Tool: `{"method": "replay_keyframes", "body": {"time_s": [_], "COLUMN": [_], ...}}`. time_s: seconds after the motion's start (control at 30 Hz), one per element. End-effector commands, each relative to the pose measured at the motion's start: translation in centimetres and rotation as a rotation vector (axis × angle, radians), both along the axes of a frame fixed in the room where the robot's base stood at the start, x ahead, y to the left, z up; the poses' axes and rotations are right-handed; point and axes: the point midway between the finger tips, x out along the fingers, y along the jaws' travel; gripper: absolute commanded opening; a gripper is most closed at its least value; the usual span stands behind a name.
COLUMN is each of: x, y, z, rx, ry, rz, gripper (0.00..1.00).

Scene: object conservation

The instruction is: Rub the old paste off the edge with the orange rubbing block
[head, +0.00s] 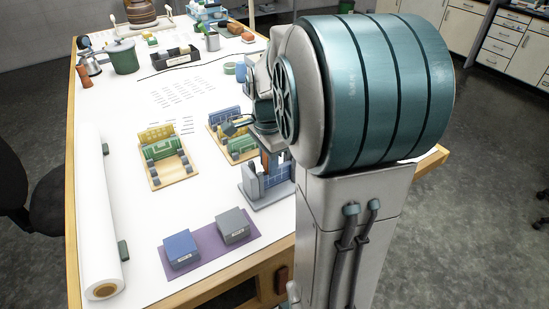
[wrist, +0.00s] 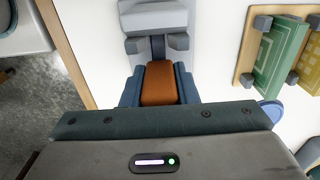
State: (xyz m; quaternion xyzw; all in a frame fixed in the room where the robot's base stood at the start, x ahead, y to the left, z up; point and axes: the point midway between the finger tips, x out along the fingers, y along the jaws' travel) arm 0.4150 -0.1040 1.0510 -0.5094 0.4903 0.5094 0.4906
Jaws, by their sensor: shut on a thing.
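The orange rubbing block (wrist: 159,83) is between the two blue fingers of my gripper (wrist: 158,90), which is shut on it. In the head view my gripper (head: 266,172) is at a grey stand (head: 254,196) near the table's right edge, mostly behind my arm. The stand (wrist: 155,22) is just beyond the block in the wrist view; I cannot tell whether they touch. No old paste can be made out.
A blue box (head: 181,249) and a grey box (head: 233,226) stand on a purple mat (head: 208,249) at the front. A white roll (head: 97,220) lies along the left edge. A black tray (head: 175,57) and a green pot (head: 123,57) are farther back.

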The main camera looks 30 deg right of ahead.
Motion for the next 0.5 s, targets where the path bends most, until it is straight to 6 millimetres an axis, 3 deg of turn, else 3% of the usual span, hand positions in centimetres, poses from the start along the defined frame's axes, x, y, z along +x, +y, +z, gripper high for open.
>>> {"method": "replay_keyframes", "body": {"time_s": [0.5], "x": [-0.1], "y": [-0.8], "z": [-0.1], "rx": [0.004], "ry": [0.004], "rz": [-0.007], "gripper": [0.09]}}
